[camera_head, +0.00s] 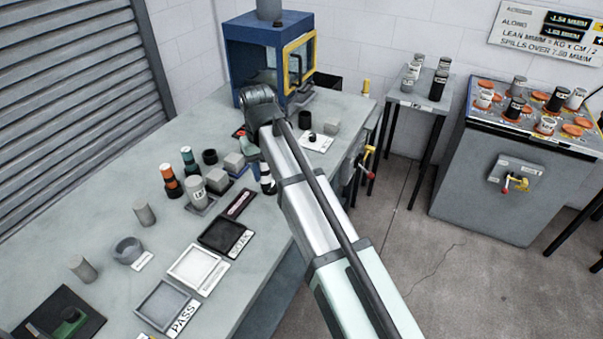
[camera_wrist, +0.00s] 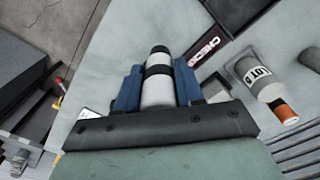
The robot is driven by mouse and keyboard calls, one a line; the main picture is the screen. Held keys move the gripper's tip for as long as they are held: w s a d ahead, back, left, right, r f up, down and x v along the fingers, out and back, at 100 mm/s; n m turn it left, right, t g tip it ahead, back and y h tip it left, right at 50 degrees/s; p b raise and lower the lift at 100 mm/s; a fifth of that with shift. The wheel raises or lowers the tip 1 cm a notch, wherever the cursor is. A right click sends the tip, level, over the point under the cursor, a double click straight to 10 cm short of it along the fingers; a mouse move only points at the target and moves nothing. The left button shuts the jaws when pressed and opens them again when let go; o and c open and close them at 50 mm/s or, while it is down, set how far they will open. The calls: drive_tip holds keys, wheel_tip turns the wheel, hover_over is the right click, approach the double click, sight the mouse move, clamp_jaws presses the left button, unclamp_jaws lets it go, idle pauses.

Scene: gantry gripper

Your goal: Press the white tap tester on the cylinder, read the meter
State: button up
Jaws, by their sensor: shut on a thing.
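My gripper (camera_wrist: 158,88) has its two blue fingers closed on the white tap tester (camera_wrist: 158,92), a white body with a black band and a dark rounded tip. In the head view, the gripper is mostly hidden behind my arm; the tester (camera_head: 267,183) shows below it, near the bench's right edge. Two plain grey cylinders stand on the bench, one upright mid-left (camera_head: 145,213) and one nearer the front (camera_head: 82,268). I cannot tell which cylinder the task means. No meter reading is legible to me on the bench.
The bench (camera_head: 100,235) also holds a dark CHECK tray (camera_head: 239,204), black and white trays, a PASS tray (camera_head: 165,305), and orange- and green-topped bottles (camera_head: 171,182). A blue press (camera_head: 262,55) stands behind.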

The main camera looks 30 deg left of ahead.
drive_tip(key=s+a+r+n, duration=0.1)
drive_tip(key=s+a+r, duration=0.2)
drive_tip(key=s+a, duration=0.35)
drive_tip(key=s+a+r+n, duration=0.1)
drive_tip(key=s+a+r, duration=0.15)
drive_tip(key=a, duration=0.65)
wheel_tip(320, 180, up, 2)
drive_tip(key=m, duration=0.3)
hover_over(193, 181)
drive_tip(key=shift+r, duration=0.15)
drive_tip(key=shift+f, duration=3)
drive_tip(key=shift+f, duration=0.55)
drive_tip(key=shift+r, duration=0.2)
wheel_tip(193, 181, up, 7)
drive_tip(key=shift+f, duration=0.15)
drive_tip(key=shift+a, duration=0.1)
idle(0.4)
